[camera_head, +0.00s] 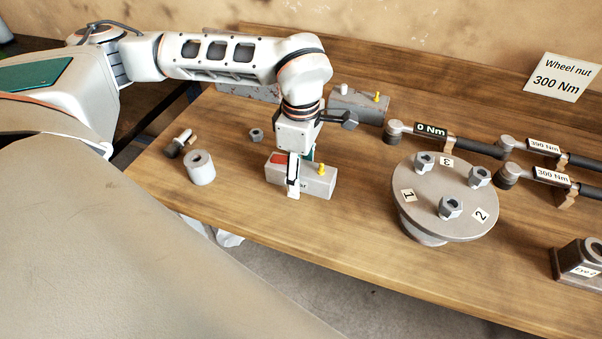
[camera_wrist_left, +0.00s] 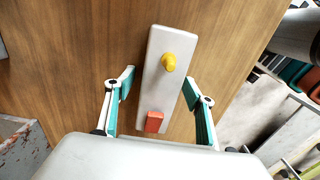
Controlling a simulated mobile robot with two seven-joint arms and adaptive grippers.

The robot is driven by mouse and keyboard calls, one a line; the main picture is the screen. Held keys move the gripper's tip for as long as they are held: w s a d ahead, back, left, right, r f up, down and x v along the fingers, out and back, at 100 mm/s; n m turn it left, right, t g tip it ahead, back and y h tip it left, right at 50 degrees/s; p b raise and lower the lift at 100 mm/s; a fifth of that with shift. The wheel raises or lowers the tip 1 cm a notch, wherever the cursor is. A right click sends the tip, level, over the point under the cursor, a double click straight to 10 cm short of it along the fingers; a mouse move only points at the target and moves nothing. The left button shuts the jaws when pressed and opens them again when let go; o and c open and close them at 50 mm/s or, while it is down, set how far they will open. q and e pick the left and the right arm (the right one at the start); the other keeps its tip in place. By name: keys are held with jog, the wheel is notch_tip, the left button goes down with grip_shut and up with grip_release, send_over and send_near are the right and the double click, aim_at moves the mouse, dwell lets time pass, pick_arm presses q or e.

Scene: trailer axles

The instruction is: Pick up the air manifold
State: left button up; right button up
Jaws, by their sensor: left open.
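The air manifold, a grey block (camera_head: 318,184) with a yellow fitting on top and a red patch at its left end, lies on the wooden table. It also shows in the left wrist view as a pale block (camera_wrist_left: 160,85). My left gripper (camera_head: 293,190) is over the block's left part, pointing down. In the left wrist view its fingers (camera_wrist_left: 158,88) are open, one on each side of the block, with wood visible between each finger and the block. The gripper hides part of the block in the head view. My right gripper is not in view.
A grey cylinder (camera_head: 200,168) and a nut (camera_head: 256,135) lie to the left. A round hub (camera_head: 444,197) with nuts and several torque wrenches (camera_head: 461,144) are to the right. The table's front is clear.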

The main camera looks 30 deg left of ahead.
pick_arm(q)
jog(key=c, duration=1.5)
jog(key=shift+r, duration=0.15)
